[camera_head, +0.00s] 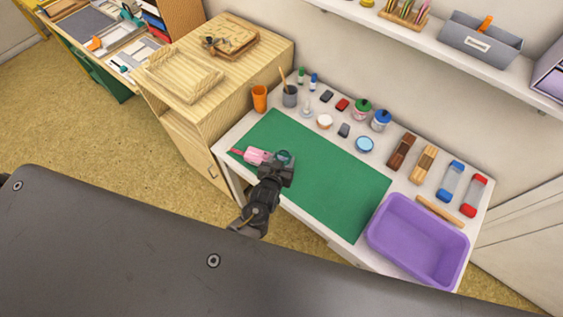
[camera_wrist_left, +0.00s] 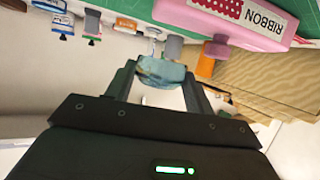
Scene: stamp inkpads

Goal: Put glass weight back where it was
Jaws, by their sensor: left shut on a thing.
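My left gripper (camera_head: 282,163) is shut on the glass weight (camera_head: 285,156), a small bluish clear piece. In the left wrist view the glass weight (camera_wrist_left: 162,72) sits between the two fingers of my left gripper (camera_wrist_left: 160,80). In the head view the gripper is over the left part of the green mat (camera_head: 325,190), right beside a pink ribbon dispenser (camera_head: 256,156). The dispenser (camera_wrist_left: 235,20), labelled RIBBON, is also close by in the wrist view. I cannot tell whether the glass weight touches the mat. My right gripper is not in view.
Behind the mat stand an orange cup (camera_head: 260,98), a grey cup (camera_head: 290,97), a white round pot (camera_head: 324,121) and a blue-lidded tin (camera_head: 365,145). A purple tub (camera_head: 416,241) is at the right front. The middle and right of the mat are clear.

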